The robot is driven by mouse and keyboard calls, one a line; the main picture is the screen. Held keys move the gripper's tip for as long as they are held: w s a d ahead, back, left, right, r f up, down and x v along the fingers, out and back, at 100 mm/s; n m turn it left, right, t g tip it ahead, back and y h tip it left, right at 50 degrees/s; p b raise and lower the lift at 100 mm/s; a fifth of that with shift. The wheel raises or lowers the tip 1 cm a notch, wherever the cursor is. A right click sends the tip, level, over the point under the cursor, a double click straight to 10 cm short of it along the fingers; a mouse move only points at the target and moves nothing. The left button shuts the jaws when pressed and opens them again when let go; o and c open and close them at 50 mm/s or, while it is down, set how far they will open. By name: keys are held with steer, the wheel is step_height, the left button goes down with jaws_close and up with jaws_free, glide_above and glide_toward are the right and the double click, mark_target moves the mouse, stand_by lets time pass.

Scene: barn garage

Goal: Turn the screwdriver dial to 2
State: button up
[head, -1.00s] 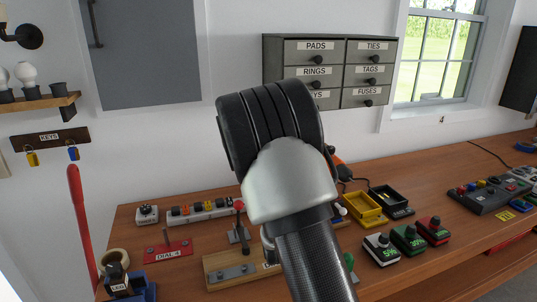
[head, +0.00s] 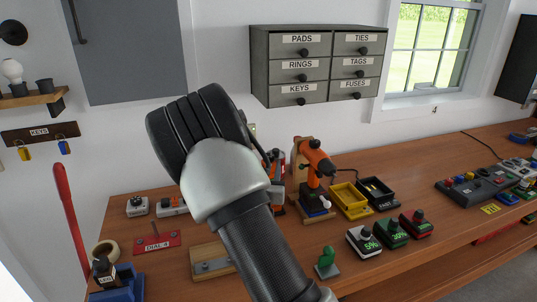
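An orange and black power screwdriver (head: 317,160) stands upright on a stand at the middle back of the bench, right of my arm. A small white piece shows near its base, but I cannot make out a dial number on the tool. My arm's dark and silver link fills the middle of the head view and covers part of the bench left of the screwdriver. My gripper is not to be made out; it is hidden behind the arm or outside the view.
A yellow bin (head: 350,201) and a black bin (head: 378,196) stand right of the screwdriver. Several knobbed boxes, one a green box (head: 391,234), sit in front. A red plate marked DIAL 4 (head: 157,243) lies at left. A grey drawer cabinet (head: 318,65) hangs above.

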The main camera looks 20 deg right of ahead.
mark_target(268, 159)
steer(key=p+x, duration=0.1)
steer(key=x, duration=0.6)
steer(key=c, duration=1.1)
steer(key=shift+o, duration=0.2)
